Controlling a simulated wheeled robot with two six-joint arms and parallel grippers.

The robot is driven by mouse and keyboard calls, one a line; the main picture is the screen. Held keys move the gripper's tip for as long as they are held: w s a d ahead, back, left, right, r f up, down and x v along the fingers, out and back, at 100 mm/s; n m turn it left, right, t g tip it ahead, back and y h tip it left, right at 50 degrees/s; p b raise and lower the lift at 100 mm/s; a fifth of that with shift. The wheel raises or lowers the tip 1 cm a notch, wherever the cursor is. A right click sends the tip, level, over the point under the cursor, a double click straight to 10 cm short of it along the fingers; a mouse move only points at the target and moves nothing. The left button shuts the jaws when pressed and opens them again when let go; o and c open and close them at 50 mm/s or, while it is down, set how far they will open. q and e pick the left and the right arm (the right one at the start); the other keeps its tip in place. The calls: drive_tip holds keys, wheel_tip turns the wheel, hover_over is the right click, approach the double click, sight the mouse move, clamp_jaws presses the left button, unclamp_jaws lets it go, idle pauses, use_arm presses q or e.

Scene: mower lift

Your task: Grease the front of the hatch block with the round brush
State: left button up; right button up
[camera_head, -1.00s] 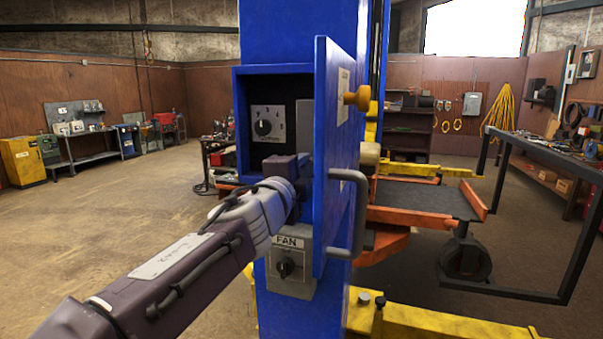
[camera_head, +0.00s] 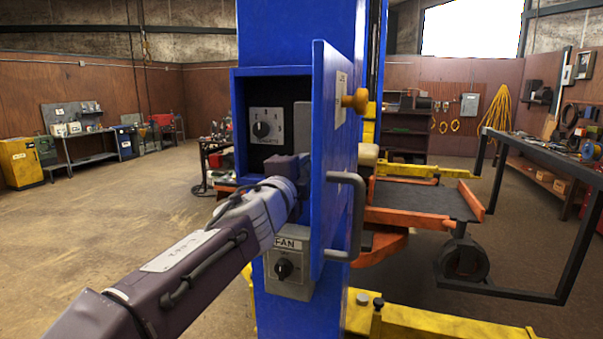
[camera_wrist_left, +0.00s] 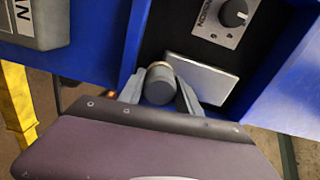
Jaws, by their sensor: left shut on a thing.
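A blue cabinet (camera_head: 240,112) on a blue post has its hatch door (camera_head: 332,225) swung open. A grey block (camera_head: 303,118) shows inside beside the door; it looks to be the hatch block, and a pale flat face (camera_wrist_left: 208,78) in the left wrist view may be the same block. My left gripper (camera_wrist_left: 160,98) is shut on a grey round piece with a tan band, apparently the round brush (camera_wrist_left: 159,83). Its end is close to the pale face; I cannot tell if they touch. In the head view the fingertips are largely hidden at the cabinet opening. My right gripper is not in view.
A dial panel (camera_head: 267,126) is at the back of the cabinet. A FAN switch box (camera_head: 289,262) hangs below. An orange lift platform (camera_head: 420,218) stands right; floor at left is open.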

use_arm(q)
drive_tip(key=shift+w, duration=0.15)
wheel_tip(320, 180, up, 4)
drive_tip(key=p, duration=0.3)
drive_tip(key=shift+f+p, duration=0.15)
drive_tip(key=shift+p, duration=0.15)
drive_tip(key=shift+s, duration=0.2)
drive_tip(key=r+p, duration=0.3)
drive_tip(key=shift+w, duration=0.2)
drive_tip(key=shift+r, duration=0.3)
drive_tip(key=shift+s+f, duration=0.1)
wheel_tip(320, 180, up, 7)
drive_tip(key=p, duration=0.8)
wheel_tip(320, 180, down, 7)
drive_tip(key=b, duration=0.8)
drive_tip(key=shift+f, duration=0.1)
drive_tip(key=shift+f, duration=0.1)
